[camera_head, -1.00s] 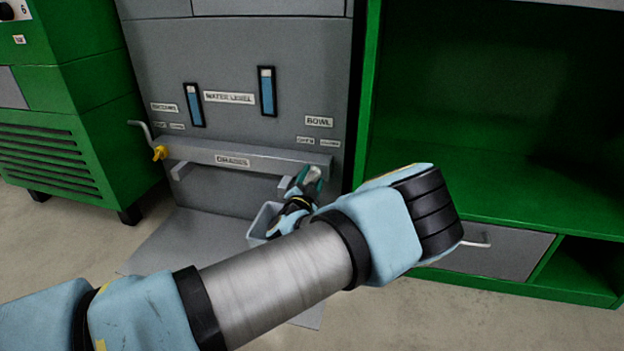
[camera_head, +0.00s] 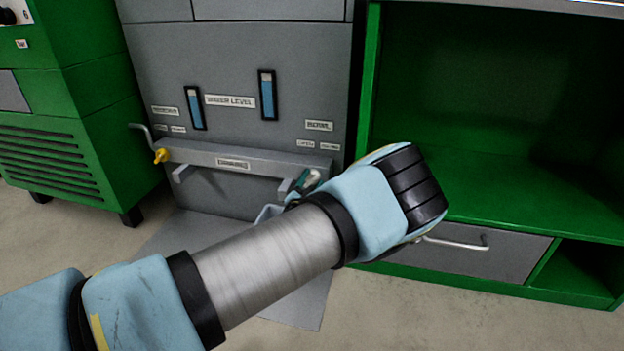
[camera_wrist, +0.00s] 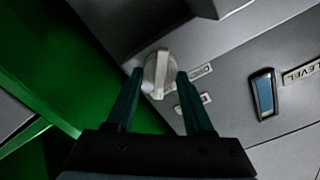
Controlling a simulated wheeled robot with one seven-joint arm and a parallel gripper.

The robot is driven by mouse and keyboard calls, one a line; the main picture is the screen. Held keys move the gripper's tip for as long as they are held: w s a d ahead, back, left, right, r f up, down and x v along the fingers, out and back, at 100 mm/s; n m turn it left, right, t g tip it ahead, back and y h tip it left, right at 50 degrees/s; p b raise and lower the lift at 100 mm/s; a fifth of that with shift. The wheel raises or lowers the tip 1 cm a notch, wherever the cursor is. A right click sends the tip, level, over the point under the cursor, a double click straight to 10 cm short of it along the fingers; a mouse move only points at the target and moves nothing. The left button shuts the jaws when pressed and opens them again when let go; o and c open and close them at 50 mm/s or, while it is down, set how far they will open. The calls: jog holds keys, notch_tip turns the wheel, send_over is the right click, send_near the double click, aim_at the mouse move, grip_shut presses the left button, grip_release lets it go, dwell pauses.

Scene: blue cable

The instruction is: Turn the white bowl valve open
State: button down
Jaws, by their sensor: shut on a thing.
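The white bowl valve (camera_wrist: 157,73) is a round knob with a raised ridge, at the upper middle of the wrist view. The ridge stands nearly upright in that picture. In the head view my gripper (camera_head: 303,184) is at the right end of the grey drains bar (camera_head: 205,156), below the BOWL label (camera_head: 319,126). My arm partly hides it there, and the knob is hard to make out.
A yellow valve (camera_head: 160,155) with a bent grey handle sits at the bar's left end. Two water level gauges (camera_head: 267,95) are above the bar. A green cabinet (camera_head: 490,180) with a handled drawer stands close on the right.

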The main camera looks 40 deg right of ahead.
jog(key=n+p, duration=0.2)
jog(key=shift+w+a+r+n, duration=0.1)
jog(key=shift+w+r+n, duration=0.05)
jog(key=shift+r+n, duration=0.2)
jog(key=n+p, duration=0.3)
jog(key=n, duration=0.2)
jog(key=shift+w+f+n, duration=0.1)
jog(key=shift+n, duration=0.15)
jog(key=n+p, duration=0.1)
jog(key=n, duration=0.3)
jog(key=shift+w+a+f, duration=0.1)
jog(key=shift+a, duration=0.05)
jog(key=shift+f+n+p, duration=0.15)
jog(key=shift+n+p, duration=0.35)
jog(key=shift+n, duration=1.6)
jog(key=shift+c, duration=1.4)
grip_release()
